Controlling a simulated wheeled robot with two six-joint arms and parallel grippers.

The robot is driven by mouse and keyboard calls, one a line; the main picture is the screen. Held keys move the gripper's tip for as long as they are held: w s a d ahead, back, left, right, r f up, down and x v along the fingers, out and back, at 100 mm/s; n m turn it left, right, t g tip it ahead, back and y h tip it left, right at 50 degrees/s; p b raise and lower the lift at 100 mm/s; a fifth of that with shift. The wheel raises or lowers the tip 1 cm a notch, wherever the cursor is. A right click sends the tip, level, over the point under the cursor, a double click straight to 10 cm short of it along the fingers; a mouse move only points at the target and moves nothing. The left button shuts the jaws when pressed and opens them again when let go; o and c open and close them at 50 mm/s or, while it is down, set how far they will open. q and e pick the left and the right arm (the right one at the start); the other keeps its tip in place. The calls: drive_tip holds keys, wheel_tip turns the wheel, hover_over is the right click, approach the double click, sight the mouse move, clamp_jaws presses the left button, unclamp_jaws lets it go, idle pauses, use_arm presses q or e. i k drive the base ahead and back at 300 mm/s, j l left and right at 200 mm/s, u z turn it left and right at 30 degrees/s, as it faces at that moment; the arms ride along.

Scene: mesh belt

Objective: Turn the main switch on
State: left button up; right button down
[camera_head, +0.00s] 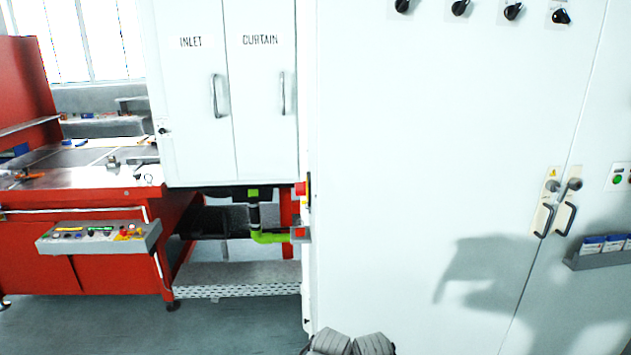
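A red knob on a yellow plate (302,188) sticks out at the left edge of the big white cabinet (430,150); it is seen edge-on, so its position cannot be read. It looks like a main switch, but no label shows. Several black rotary knobs (512,11) sit in a row at the top of the cabinet front, partly cut off by the picture's top edge. I cannot make out either gripper clearly. Two grey ribbed blocks (352,343) show at the bottom edge, and I cannot tell what they belong to.
Cabinet door handles (564,208) and a holder with small blue-and-white boxes (605,245) are on the right. A red machine with a control panel (100,237) stands left. White doors marked INLET and CURTAIN (230,90) are beside the cabinet. The floor (220,325) is clear at lower left.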

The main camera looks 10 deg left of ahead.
sight(301, 187)
drive_tip(key=i+j, duration=0.1)
drive_tip(key=j, duration=0.25)
drive_tip(key=i+j, duration=0.1)
drive_tip(key=j, duration=0.25)
drive_tip(key=i+j, duration=0.1)
drive_tip(key=j, duration=0.2)
drive_tip(key=i+j+z, duration=0.1)
drive_tip(key=j, duration=0.25)
